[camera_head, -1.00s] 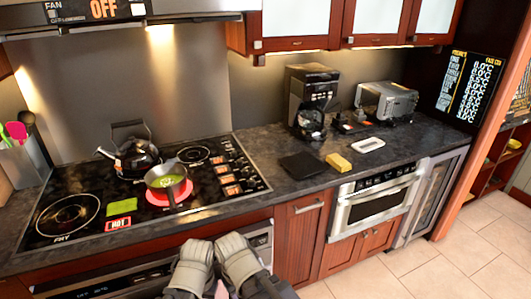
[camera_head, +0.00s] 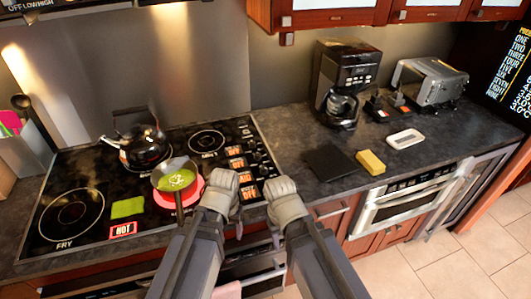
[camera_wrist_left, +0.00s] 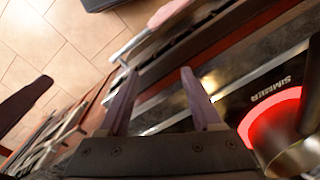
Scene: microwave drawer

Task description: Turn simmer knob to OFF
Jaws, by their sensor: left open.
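The simmer burner (camera_head: 164,199) glows red under a small pan of green food (camera_head: 176,178). Its red ring (camera_wrist_left: 266,118) and "SIMMER" lettering show in the left wrist view, beside my gripper. The knobs (camera_head: 262,157) stand in a column at the cooktop's right side beside lit orange labels (camera_head: 238,163); which one is simmer is too small to tell. My left gripper (camera_head: 236,201) is over the cooktop's front right part, near the lower labels. In the left wrist view its two fingers (camera_wrist_left: 158,92) are apart and empty. My right gripper (camera_head: 288,202) is beside it, fingers hidden.
A kettle (camera_head: 141,146) stands behind the pan. A black board (camera_head: 327,165) and a yellow sponge (camera_head: 370,161) lie on the counter to the right.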

